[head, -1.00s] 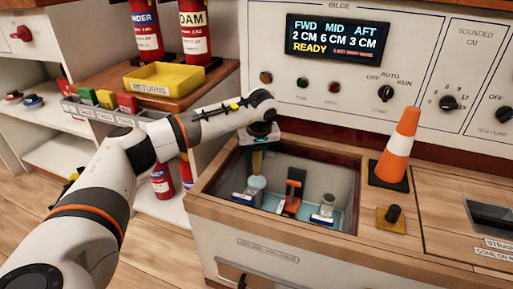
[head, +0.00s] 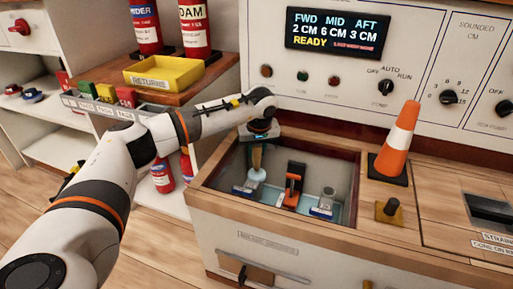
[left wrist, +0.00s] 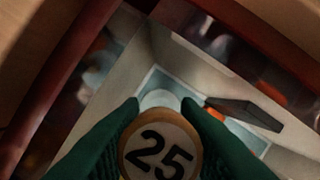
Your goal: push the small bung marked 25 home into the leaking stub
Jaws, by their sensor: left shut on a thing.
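My left gripper (head: 257,163) points down into the open bilge well (head: 215,186) from its back left. It is shut on the small bung (left wrist: 160,152), a round tan plug whose pale top reads 25, held between the green fingers in the left wrist view. Below the fingers in the head view is a pale blue, rounded shape (head: 256,176) over the left fitting, apparently the leaking stub; a pale round shape also shows beyond the bung in the left wrist view (left wrist: 159,99). Whether the bung touches the stub I cannot tell. My right gripper is not in view.
In the well, an orange and black fitting (head: 294,184) stands mid-floor and another stub (head: 322,207) is at the right. A yellow returns tray (head: 163,76) sits at the back left.

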